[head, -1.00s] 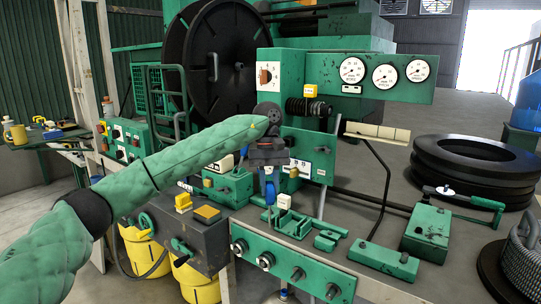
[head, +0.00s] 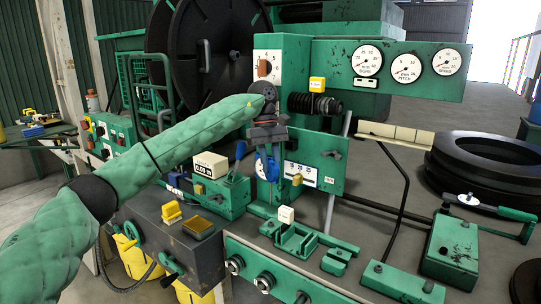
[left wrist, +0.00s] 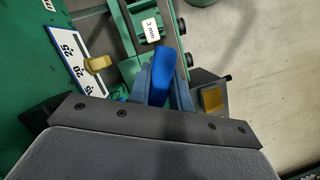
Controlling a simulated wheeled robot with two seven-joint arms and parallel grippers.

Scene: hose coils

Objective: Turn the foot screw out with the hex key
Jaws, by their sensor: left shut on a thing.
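My left gripper (head: 266,172) hangs in front of the green panel with the scale plate, above the bench. It is shut on a bright blue piece, which looks like the handle of the hex key (left wrist: 162,78); it shows between the blue-grey fingers in the left wrist view. The key's tip is hidden. A white block (head: 286,214) stands on the bench below and right of the gripper; in the left wrist view it reads "3 mm". I cannot make out the foot screw. My right gripper is not in view.
The scale plate (head: 300,172) with a yellow pointer is close to the gripper's right. Green fixtures (head: 297,240) lie on the bench in front. A grey box (head: 175,240) with yellow parts and a white display (head: 210,165) stand left. Gauges (head: 407,68) are above right.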

